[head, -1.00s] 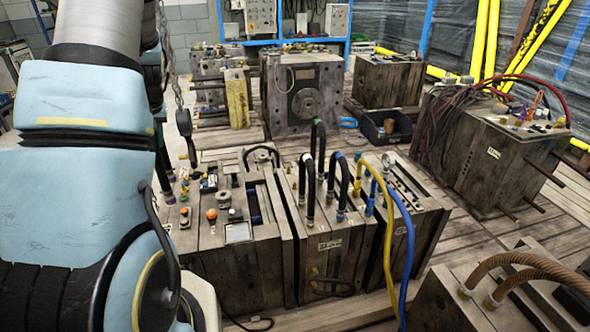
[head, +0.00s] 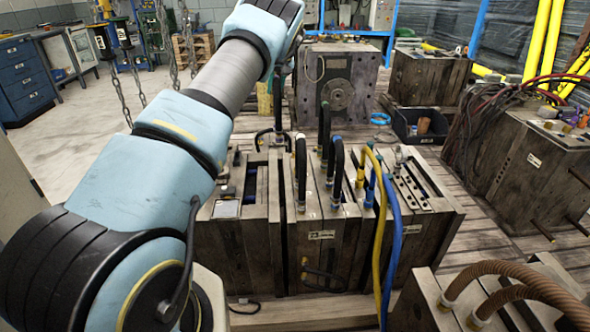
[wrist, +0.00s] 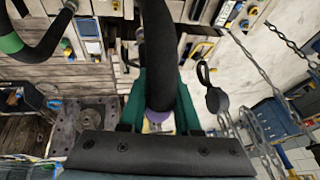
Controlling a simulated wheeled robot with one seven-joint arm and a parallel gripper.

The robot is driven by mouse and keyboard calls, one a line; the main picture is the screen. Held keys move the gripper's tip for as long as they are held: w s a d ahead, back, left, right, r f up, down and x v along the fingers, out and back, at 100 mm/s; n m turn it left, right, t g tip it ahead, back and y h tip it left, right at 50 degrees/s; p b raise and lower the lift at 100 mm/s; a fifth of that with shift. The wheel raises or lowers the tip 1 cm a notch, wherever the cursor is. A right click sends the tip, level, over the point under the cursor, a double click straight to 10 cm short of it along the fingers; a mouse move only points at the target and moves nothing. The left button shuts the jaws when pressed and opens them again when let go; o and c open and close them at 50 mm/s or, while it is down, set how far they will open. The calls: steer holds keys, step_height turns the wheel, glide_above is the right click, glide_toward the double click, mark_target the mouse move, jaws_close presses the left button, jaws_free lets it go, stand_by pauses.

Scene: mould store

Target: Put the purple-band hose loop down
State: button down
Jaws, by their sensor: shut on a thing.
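The purple-band hose loop (wrist: 157,40) is a thick black hose, seen close up in the wrist view. Its purple band (wrist: 158,116) shows between the green fingers of my gripper (wrist: 160,92). The gripper is shut on the hose, one finger on each side of it. The far end of the loop runs out of the wrist view at the top, so I cannot tell what it touches. In the head view my arm reaches forward over the back of the middle mould block (head: 335,240), and the gripper is mostly hidden behind the arm.
Several upright black hoses (head: 325,140), a yellow hose (head: 377,240) and a blue hose (head: 396,240) rise from the middle block. A green-banded hose (wrist: 12,42) shows in the wrist view. Chains (head: 132,75) hang at left. A dark bin (head: 405,128) stands behind, and brown hoses (head: 510,270) at front right.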

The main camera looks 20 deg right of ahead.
steer(key=s+d+f, duration=0.1)
steer(key=d, duration=0.5)
step_height(320, 180, down, 10)
steer(key=p, duration=0.1)
steer(key=shift+s, duration=0.2)
steer(key=c, duration=0.6)
jaws_free()
